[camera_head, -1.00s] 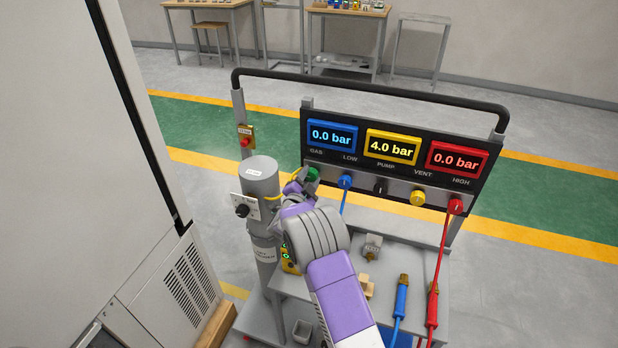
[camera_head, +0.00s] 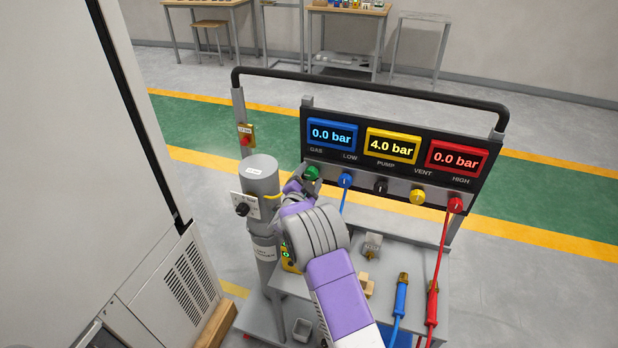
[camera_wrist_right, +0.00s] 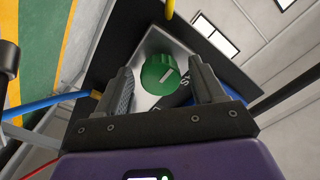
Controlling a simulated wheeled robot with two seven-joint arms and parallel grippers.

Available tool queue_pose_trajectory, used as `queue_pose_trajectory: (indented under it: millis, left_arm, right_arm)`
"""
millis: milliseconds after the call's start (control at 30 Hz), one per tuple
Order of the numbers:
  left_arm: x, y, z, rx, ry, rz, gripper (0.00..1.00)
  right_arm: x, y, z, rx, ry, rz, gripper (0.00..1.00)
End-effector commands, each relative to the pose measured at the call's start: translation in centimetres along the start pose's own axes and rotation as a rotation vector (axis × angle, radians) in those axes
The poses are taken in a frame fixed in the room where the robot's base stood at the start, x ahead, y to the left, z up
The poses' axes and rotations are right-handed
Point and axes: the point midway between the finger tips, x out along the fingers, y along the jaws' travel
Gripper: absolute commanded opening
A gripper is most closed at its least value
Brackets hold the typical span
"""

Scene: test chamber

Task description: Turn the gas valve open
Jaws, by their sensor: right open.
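The gas valve is a green knob (camera_head: 312,173) at the left end of the panel's lower strip, under the GAS label. My right gripper (camera_head: 303,180) is at the knob. In the wrist view its two fingers (camera_wrist_right: 160,88) are open, one on each side of the knob, with gaps showing between. The blue display (camera_head: 332,135) reads 0.0 bar. My left gripper is not in view.
A grey cylinder (camera_head: 261,180) with a black knob plate stands left of the panel. Blue (camera_head: 345,181), black, yellow (camera_head: 417,198) and red (camera_head: 456,205) fittings line the strip; blue and red hoses hang down. A tall white cabinet (camera_head: 80,120) stands at the left.

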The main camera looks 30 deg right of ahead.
Motion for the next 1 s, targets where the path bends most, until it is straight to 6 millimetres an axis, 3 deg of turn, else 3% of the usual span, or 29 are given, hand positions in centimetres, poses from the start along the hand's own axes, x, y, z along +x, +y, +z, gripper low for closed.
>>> queue_pose_trajectory:
  millis: [167, 600, 1000]
  left_arm:
    - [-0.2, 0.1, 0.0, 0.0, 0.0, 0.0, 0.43]
    - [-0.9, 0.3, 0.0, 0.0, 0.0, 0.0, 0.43]
    - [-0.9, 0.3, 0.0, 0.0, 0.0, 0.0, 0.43]
  right_arm:
    - [-1.1, -0.1, 0.0, 0.0, -0.003, 0.001, 0.69]
    - [-7.2, 0.0, 0.0, 0.0, -0.002, 0.0, 0.69]
    - [-7.6, 0.0, 0.0, 0.0, 0.0, 0.0, 0.69]
